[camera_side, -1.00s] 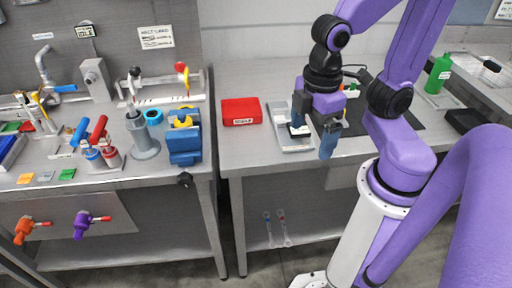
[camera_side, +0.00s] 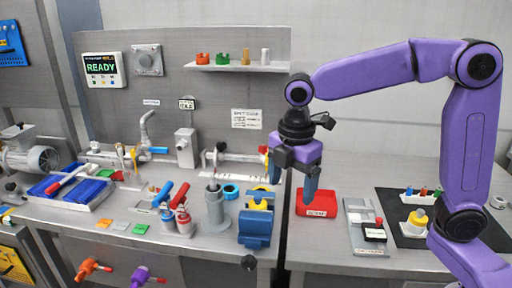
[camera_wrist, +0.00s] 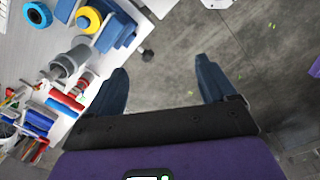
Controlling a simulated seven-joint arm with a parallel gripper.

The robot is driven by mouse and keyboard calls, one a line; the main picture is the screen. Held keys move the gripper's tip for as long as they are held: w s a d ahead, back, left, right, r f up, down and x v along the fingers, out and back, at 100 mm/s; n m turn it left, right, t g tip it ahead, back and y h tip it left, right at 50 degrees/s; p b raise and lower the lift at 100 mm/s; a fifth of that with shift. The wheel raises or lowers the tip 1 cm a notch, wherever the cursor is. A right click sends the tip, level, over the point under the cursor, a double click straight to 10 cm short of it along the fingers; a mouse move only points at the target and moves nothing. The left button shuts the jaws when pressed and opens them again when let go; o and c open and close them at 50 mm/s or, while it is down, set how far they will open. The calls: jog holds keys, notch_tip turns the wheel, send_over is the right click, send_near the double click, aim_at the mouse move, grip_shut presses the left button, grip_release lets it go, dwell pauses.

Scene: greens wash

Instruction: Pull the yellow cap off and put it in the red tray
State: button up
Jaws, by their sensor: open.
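A yellow ring-like cap (camera_side: 258,204) sits at the blue clamp block (camera_side: 255,229) near the front edge of the left bench; it also shows at the top left of the wrist view (camera_wrist: 90,19). Another yellow-topped piece (camera_side: 418,217) stands on a white base on the dark mat at the right. The red tray (camera_side: 318,212), with a white label, is on the right bench; I see nothing in it. My gripper (camera_side: 292,181) is open and empty, raised between the blue block and the red tray. In the wrist view, bare floor shows between its fingers (camera_wrist: 163,85).
A grey cylinder holder (camera_side: 214,208) and red and blue handled tools (camera_side: 180,216) stand left of the blue block. A grey tray (camera_side: 358,238) lies right of the red tray. A narrow gap (camera_side: 284,235) separates the benches.

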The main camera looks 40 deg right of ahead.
aim_at(258, 197)
jog(key=w+d+r+n, duration=0.2)
jog(key=w+n, duration=0.3)
jog(key=w, duration=1)
jog(key=shift+h, duration=0.4)
jog(key=f, duration=0.6)
jog(key=d+f, duration=0.1)
jog(key=f, duration=0.4)
jog(key=w+f, duration=0.1)
jog(key=f, duration=0.5)
jog(key=shift+d+f, duration=0.2)
jog(key=shift+f, duration=0.1)
jog(key=c, duration=1.3)
jog(key=shift+o, duration=0.2)
jog(key=shift+r, duration=0.1)
jog(key=shift+r, duration=0.2)
jog(key=shift+r, duration=1.25)
jog(key=shift+r, duration=0.15)
